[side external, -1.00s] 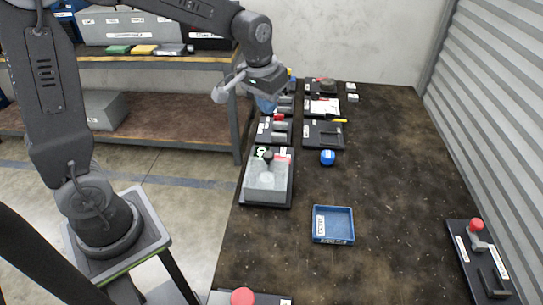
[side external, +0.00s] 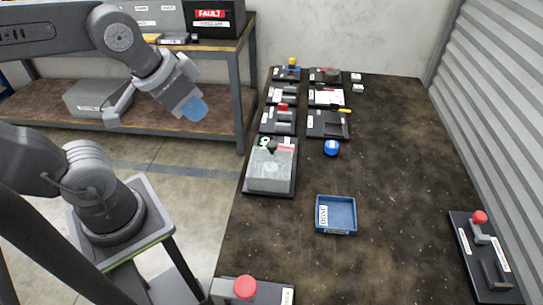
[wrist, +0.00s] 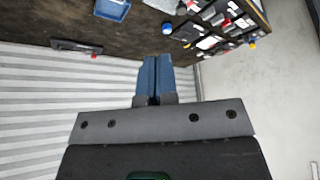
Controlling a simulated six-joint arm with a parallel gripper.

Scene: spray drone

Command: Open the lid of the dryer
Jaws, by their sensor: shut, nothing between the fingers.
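The dryer seems to be the grey box (side external: 269,172) with a dark knob on top, on a black base at the left edge of the dark table in the side view. Its lid looks closed. My gripper (side external: 194,109) is in the air left of the table, beyond and above the dryer, and touches nothing. Its blue fingers (wrist: 153,75) are together and empty in the wrist view.
A blue tray (side external: 337,230) and blue ball (side external: 332,148) are right of the dryer. Several black-based fixtures line the far table. A red-knobbed fixture (side external: 245,288) is near the front, another (side external: 480,217) at right. A shelf (side external: 172,102) stands behind my gripper.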

